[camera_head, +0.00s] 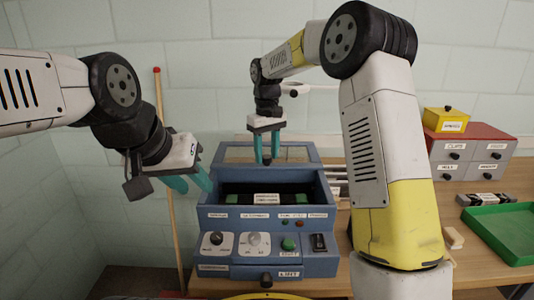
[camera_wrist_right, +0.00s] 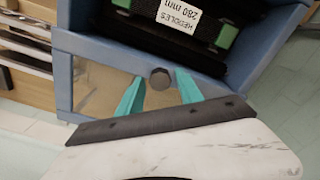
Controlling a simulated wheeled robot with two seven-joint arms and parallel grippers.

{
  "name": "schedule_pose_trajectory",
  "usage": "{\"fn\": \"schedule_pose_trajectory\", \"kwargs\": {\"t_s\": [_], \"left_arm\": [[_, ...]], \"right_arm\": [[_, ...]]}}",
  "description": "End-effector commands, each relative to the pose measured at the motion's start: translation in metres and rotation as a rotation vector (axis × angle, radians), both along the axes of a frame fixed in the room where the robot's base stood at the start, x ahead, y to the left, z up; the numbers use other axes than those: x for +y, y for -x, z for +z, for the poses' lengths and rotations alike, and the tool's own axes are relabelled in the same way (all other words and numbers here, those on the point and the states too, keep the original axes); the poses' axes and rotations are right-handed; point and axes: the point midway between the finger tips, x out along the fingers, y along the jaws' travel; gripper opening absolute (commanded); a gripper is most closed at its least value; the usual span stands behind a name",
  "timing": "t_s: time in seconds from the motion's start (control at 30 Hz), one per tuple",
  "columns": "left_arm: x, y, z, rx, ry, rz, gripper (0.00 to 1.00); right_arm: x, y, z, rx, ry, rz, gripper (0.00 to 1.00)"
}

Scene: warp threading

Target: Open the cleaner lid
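The blue cleaner (camera_head: 210,225) stands on the wooden table. Its tank is uncovered at the front, and a dark rack with a label (camera_head: 266,198) shows inside; the label reads heddles 280 mm in the right wrist view (camera_wrist_right: 178,16). The blue-framed lid with a brownish window (camera_head: 238,153) is at the back of the tank. Its dark round knob (camera_wrist_right: 160,78) is between the fingertips of my right gripper (camera_wrist_right: 160,84), with small gaps on both sides. My right gripper is open. My left gripper (camera_head: 196,187) is open and empty, left of the cleaner.
Knobs, a green button (camera_head: 289,244) and a switch are on the cleaner's front panel. On the right are a drawer box (camera_head: 478,150), a yellow box (camera_head: 446,120) and a green tray (camera_head: 505,232). A tall wooden pole (camera_head: 159,95) stands at the left.

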Motion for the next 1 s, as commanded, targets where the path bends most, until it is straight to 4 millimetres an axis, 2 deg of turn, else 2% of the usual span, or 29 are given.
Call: {"fn": "schedule_pose_trajectory", "kwargs": {"t_s": [0.37, 0.47, 0.8, 1.0], "left_arm": [[0.000, 0.000, 0.000, 0.000, 0.000, 0.000, 0.36], [0.000, 0.000, 0.000, 0.000, 0.000, 0.000, 0.36], [0.000, 0.000, 0.000, 0.000, 0.000, 0.000, 0.36], [0.000, 0.000, 0.000, 0.000, 0.000, 0.000, 0.36]], "right_arm": [[0.000, 0.001, 0.001, 0.002, 0.002, 0.000, 0.51], [0.000, 0.000, 0.011, 0.001, 0.001, 0.000, 0.51], [0.000, 0.000, 0.066, 0.000, 0.000, -0.001, 0.51], [0.000, 0.001, 0.077, 0.003, 0.001, 0.000, 0.51]]}}
